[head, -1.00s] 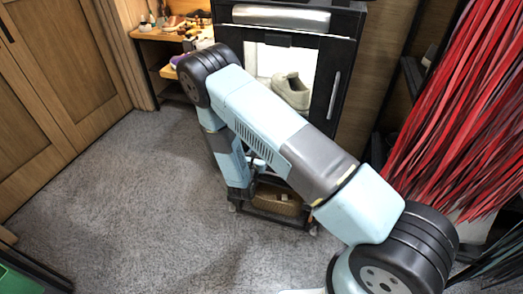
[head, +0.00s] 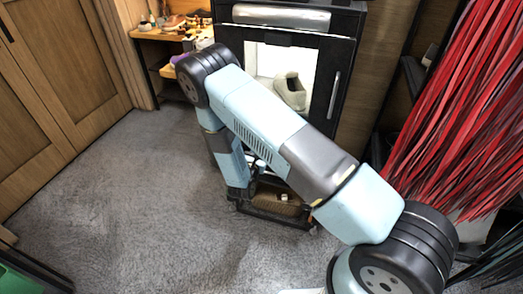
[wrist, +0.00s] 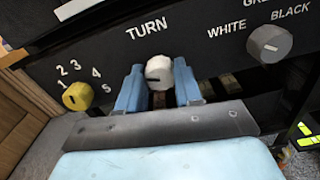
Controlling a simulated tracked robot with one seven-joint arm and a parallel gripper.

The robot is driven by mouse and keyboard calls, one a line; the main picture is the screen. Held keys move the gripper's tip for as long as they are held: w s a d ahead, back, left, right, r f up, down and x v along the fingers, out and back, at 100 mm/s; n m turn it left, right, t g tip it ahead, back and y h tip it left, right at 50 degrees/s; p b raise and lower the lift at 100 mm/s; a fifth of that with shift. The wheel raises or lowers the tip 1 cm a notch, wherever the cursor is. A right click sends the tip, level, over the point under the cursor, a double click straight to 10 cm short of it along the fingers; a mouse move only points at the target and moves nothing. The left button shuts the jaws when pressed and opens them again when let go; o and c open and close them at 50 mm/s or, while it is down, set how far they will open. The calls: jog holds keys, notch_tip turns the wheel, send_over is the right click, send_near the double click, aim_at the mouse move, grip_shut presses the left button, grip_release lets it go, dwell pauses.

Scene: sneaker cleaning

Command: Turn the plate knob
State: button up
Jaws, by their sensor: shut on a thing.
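The plate knob (wrist: 159,71), white with a dark slot line, sits under the word TURN on the black front panel (wrist: 200,60). My gripper (wrist: 158,90) has its two light blue fingers on either side of this knob and is shut on it. In the head view my arm hides the knob and most of the gripper. A beige sneaker (head: 291,92) stands in the lit chamber of the black cabinet (head: 348,20). The plate under it cannot be made out.
A yellow knob (wrist: 77,96) with numbers 1 to 5 is left of my gripper. A grey knob (wrist: 269,43) marked WHITE and BLACK is to the right. Red strips (head: 450,110) hang at the right. A workbench (head: 165,32) stands at the back left. Carpet at left is clear.

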jog(key=m, duration=0.5)
jog(key=shift+d+f+m, duration=0.1)
jog(key=shift+d+m, duration=0.05)
jog(key=shift+m, duration=0.25)
dwell(0.4)
jog(key=o, duration=1)
jog(key=shift+o, duration=0.2)
jog(key=shift+s, duration=0.1)
jog(key=v, duration=1.3)
jog(key=shift+s, duration=0.3)
